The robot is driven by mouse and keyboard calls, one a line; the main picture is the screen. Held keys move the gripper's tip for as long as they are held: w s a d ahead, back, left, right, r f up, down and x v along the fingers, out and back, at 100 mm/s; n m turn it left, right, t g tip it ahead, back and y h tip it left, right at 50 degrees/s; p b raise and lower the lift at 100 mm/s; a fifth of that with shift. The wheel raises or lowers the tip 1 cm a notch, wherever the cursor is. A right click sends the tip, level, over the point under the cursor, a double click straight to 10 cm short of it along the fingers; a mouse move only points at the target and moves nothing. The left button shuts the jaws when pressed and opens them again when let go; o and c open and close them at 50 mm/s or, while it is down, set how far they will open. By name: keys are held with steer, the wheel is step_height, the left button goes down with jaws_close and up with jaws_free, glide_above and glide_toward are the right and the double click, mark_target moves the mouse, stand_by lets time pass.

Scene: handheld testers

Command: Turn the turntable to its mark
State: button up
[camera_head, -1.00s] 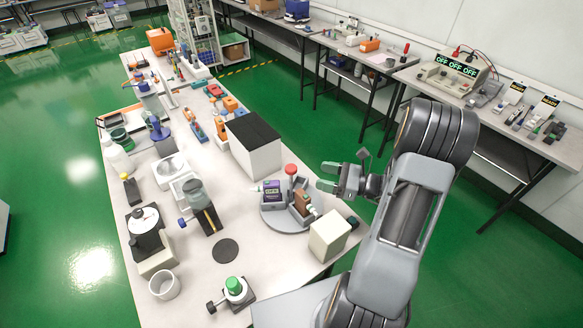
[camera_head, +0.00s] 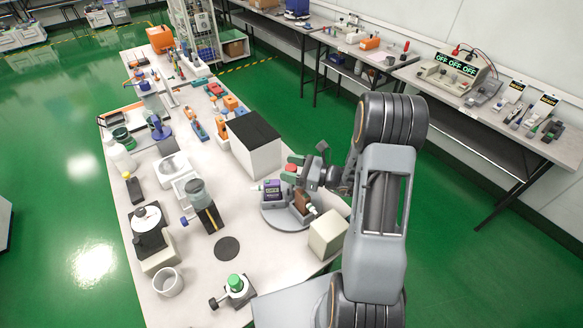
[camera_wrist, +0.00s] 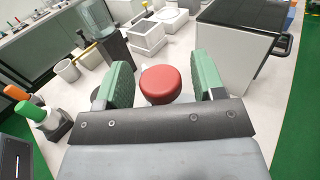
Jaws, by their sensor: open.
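The turntable (camera_head: 277,221) is a round grey disc on the bench. It carries a purple instrument (camera_head: 271,193), a brown block (camera_head: 302,203) and a red round knob (camera_head: 291,169) on top of a post. My gripper (camera_head: 292,167) is over the turntable at knob height. In the wrist view, my gripper's green fingers (camera_wrist: 165,85) stand open with the red knob (camera_wrist: 160,84) between them, a gap showing on both sides. The turntable's mark cannot be made out; most of the disc is hidden by the gripper in the wrist view.
A white box with a black top (camera_head: 254,145) stands just behind the turntable. A cream block (camera_head: 327,235) sits close at its front right. A black disc (camera_head: 227,248) lies flat to the left. A green-topped device (camera_head: 236,286) stands near the front edge.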

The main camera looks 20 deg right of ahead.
jaws_close()
stand_by(0.5)
